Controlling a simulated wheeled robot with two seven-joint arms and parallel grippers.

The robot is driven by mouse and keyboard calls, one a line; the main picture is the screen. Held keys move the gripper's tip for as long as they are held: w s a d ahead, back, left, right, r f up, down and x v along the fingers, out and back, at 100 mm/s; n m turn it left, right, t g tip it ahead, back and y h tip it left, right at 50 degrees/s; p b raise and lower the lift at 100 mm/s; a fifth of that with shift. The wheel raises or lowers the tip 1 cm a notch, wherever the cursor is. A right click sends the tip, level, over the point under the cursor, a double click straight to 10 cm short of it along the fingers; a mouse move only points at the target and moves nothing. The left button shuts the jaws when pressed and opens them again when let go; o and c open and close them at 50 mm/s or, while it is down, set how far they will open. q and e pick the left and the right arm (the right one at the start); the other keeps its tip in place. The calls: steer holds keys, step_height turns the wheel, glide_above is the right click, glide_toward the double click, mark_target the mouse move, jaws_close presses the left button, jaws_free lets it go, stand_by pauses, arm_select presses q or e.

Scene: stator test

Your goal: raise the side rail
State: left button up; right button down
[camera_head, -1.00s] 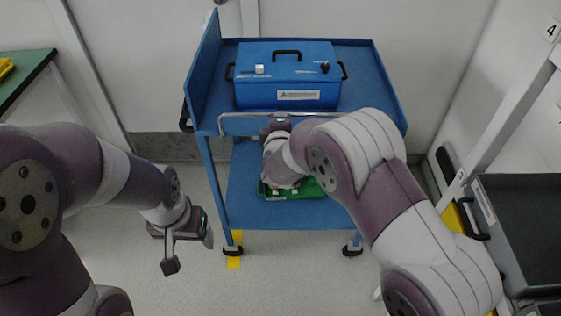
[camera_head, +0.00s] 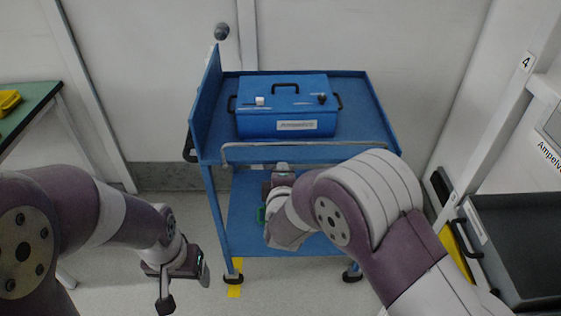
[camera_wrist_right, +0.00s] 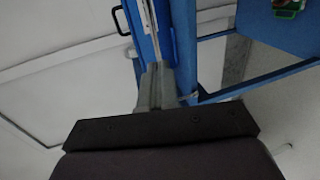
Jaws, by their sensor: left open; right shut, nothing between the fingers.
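The side rail (camera_head: 310,144) is a thin grey bar along the near edge of the blue cart's (camera_head: 362,112) top deck. Its left end bends down at the deck's front corner. My right gripper (camera_head: 282,168) is just below the rail at the front edge; my own arm hides part of this area. In the right wrist view my right gripper's fingers (camera_wrist_right: 155,88) are shut and empty, close to the cart's blue edge. I cannot tell whether they touch the rail. My left gripper (camera_head: 168,285) is open and empty, left of the cart near the floor.
A blue case (camera_head: 287,107) with black handles stands on the top deck. A green tray (camera_head: 262,214) on the lower shelf is mostly hidden by my right arm. A dark grey bin (camera_head: 520,240) stands at the right, a green table (camera_head: 30,108) at the left.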

steer(key=v, duration=0.4)
steer(key=shift+a, duration=0.1)
steer(key=shift+s+r, duration=0.1)
steer(key=shift+s, duration=0.05)
